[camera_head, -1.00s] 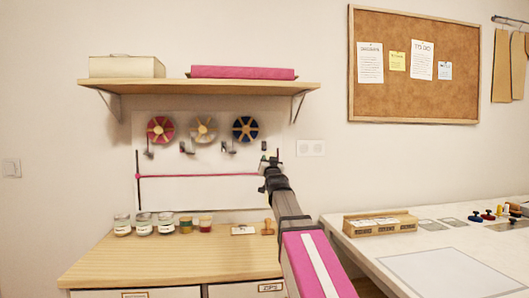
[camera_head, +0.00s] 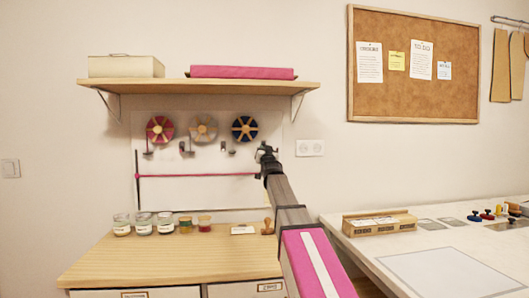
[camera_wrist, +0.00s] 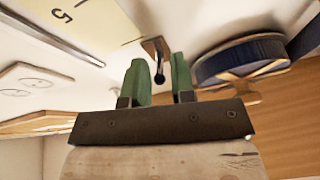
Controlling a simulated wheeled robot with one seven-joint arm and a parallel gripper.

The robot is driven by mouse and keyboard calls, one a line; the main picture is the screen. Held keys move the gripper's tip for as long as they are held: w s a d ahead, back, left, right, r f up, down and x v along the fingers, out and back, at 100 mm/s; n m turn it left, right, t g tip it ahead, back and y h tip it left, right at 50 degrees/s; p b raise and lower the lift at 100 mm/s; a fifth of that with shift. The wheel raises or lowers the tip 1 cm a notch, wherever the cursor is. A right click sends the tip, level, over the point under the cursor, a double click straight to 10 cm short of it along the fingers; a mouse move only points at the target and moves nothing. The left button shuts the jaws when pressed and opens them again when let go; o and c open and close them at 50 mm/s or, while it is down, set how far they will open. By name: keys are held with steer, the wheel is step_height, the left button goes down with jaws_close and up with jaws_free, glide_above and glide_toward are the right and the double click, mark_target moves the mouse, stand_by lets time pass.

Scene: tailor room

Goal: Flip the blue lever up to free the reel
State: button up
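The blue reel (camera_head: 245,129) hangs on the wall panel, rightmost of three reels. In the wrist view the blue reel (camera_wrist: 243,60) is to the right of my fingers. A small lever with a black ball end (camera_wrist: 159,70) on a brown mount shows in the gap between my green fingertips, seemingly just beyond or level with them; contact cannot be told. In the head view the lever by the blue reel (camera_head: 231,152) is small and dark. My gripper (camera_wrist: 159,64) is open, with nothing clamped. It also shows in the head view (camera_head: 263,148), right of and below the blue reel.
Pink (camera_head: 160,129) and tan (camera_head: 204,129) reels hang to the left. A pink horizontal rod (camera_head: 195,175) runs below them. A wooden shelf (camera_head: 200,87) is above. Jars (camera_head: 144,223) stand on the wooden counter (camera_head: 170,258). A wall socket (camera_head: 309,148) is at right.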

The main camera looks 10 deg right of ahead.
jaws_close()
steer(key=shift+r, duration=0.1)
steer(key=g, duration=0.1)
steer(key=r+g, duration=0.1)
steer(key=g, duration=0.1)
steer(key=shift+s+r+g, duration=0.15)
steer(key=shift+r+g, duration=0.1)
steer(key=shift+g, duration=0.15)
steer(key=g, duration=0.1)
steer(key=r+g, duration=0.1)
steer(key=g, duration=0.1)
steer(key=shift+r, duration=0.1)
steer(key=shift+w+r+g, duration=0.1)
steer(key=shift+r+g, duration=0.05)
steer(key=shift+g, duration=0.5)
steer(key=shift+w+r+g, duration=0.1)
steer(key=shift+g, duration=0.55)
